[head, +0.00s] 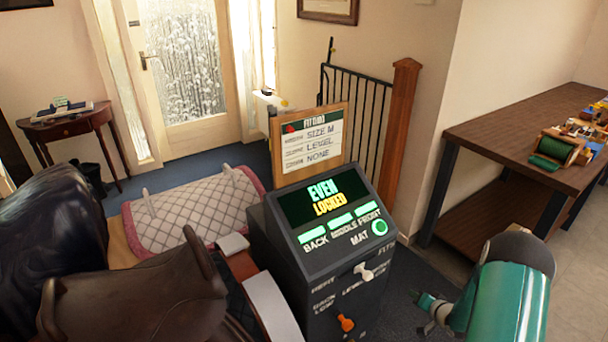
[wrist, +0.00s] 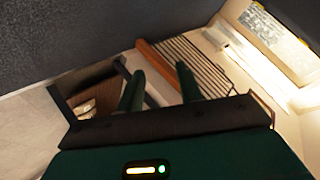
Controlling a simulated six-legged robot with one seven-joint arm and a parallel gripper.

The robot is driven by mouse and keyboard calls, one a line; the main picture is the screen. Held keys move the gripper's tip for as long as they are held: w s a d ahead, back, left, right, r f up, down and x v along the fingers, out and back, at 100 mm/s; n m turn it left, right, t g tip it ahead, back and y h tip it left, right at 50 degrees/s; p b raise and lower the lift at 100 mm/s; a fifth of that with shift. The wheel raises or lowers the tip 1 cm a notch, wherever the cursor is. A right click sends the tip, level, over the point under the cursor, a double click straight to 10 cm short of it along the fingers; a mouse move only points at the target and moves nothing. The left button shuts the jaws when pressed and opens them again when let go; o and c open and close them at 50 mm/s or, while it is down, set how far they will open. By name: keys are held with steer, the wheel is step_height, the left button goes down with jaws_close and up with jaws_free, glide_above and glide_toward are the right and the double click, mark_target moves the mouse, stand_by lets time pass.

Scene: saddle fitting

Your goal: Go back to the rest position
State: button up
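My gripper shows in the wrist view with two dark green fingers (wrist: 161,84) apart and nothing held between them. In the head view my green arm is at the lower right, beside the dark console (head: 325,262); the fingers are not clear there. The console's screen (head: 323,196) reads "EVEN" and "LOCKED". Its back, middle, front and mat lights are green. A white lever (head: 364,272) and an orange knob (head: 346,323) are on its front. A brown saddle (head: 145,300) is at the lower left.
A fit card (head: 311,142) stands behind the console. A quilted pad (head: 190,210) with pink edging lies to its left. A black saddle (head: 50,235) is at far left. A wooden workbench (head: 500,135) with spools is at right. A black railing (head: 352,95) stands behind.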

step_height(320, 180, up, 25)
steer(key=a+n+g+h, duration=0.1)
steer(key=a+n+h, duration=0.1)
steer(key=a+h, duration=0.15)
steer(key=s+a+r+g+h, duration=0.1)
steer(key=s+a+r, duration=0.25)
steer(key=r, duration=0.45)
steer(key=s+a+r+n+g, duration=0.1)
steer(key=s+a+r, duration=0.2)
steer(key=s, duration=0.6)
steer(key=s+a+r+n+g+y, duration=0.1)
steer(key=s+a+r, duration=0.3)
steer(key=s+a, duration=0.3)
steer(key=s+a+r+n+g+y, duration=0.1)
steer(key=s+a+r, duration=0.3)
steer(key=s, duration=0.8)
steer(key=shift+a+n, duration=0.4)
steer(key=shift+a, duration=0.15)
steer(key=shift+a, duration=0.1)
